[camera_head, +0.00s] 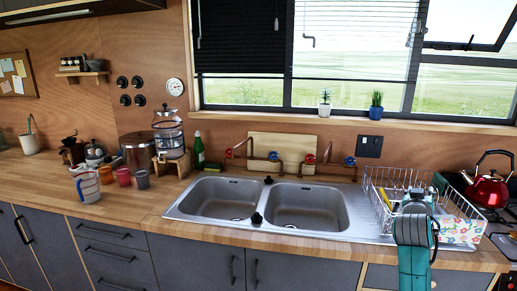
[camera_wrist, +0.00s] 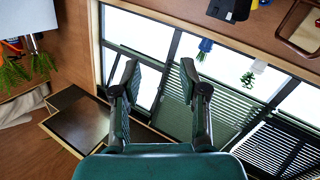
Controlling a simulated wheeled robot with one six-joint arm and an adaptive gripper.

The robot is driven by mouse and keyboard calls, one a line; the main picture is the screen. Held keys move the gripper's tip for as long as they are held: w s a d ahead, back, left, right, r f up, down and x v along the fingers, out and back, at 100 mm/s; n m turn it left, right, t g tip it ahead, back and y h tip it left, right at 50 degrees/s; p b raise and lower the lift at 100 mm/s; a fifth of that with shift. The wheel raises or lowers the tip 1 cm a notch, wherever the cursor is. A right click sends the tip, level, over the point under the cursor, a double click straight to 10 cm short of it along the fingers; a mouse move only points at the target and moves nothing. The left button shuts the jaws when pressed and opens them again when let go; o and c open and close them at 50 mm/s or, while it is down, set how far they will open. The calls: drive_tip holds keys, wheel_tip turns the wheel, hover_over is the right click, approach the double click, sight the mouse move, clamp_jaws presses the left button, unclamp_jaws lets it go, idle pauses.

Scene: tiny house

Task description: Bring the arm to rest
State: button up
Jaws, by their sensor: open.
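My arm (camera_head: 413,262), teal and dark, rises at the lower right of the head view, in front of the dish rack. My gripper (camera_wrist: 159,78) shows in the wrist view with its two dark fingers spread apart. Nothing is between the fingers. Window panes and the blind lie behind the gap in that view, which appears upside down. In the head view my arm hides part of the dish rack, and the fingers are hard to make out.
The wire dish rack (camera_head: 377,202) stands close behind my arm. A red kettle (camera_head: 487,188) sits on the stove at right. The double sink (camera_head: 225,196) is empty. Mugs (camera_head: 87,187) and a drink dispenser (camera_head: 168,138) stand at left. A blue-potted plant (camera_head: 376,112) is on the sill.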

drive_tip(key=s+a+f+n+t+y, duration=0.1)
drive_tip(key=s+a+f+y, duration=0.1)
drive_tip(key=s+a+f, duration=0.5)
drive_tip(key=s+a+f+n+y, duration=0.2)
drive_tip(key=s+a+f, duration=0.15)
drive_tip(key=f, duration=0.65)
drive_tip(key=s+a+f+n+t+y, duration=0.1)
drive_tip(key=s+a+f, duration=0.4)
drive_tip(key=f, duration=0.4)
drive_tip(key=s+a+f+y, duration=0.1)
drive_tip(key=s+a+f, duration=0.2)
drive_tip(key=s, duration=0.3)
drive_tip(key=s+a+f+n+y, duration=0.1)
drive_tip(key=s+a+f, duration=0.15)
drive_tip(key=s, duration=0.25)
drive_tip(key=s+a+f+y, duration=0.1)
drive_tip(key=s+a+f, duration=0.1)
drive_tip(key=s+a, duration=0.3)
drive_tip(key=s+a+r+y, duration=0.1)
drive_tip(key=s+a+r, duration=0.1)
drive_tip(key=s, duration=0.7)
drive_tip(key=s+a+r+y, duration=0.1)
drive_tip(key=s+a+r, duration=0.1)
drive_tip(key=s, duration=0.8)
drive_tip(key=s+a+r+y, duration=0.1)
drive_tip(key=s+a+r, duration=0.1)
drive_tip(key=s, duration=0.8)
drive_tip(key=shift+r, duration=0.8)
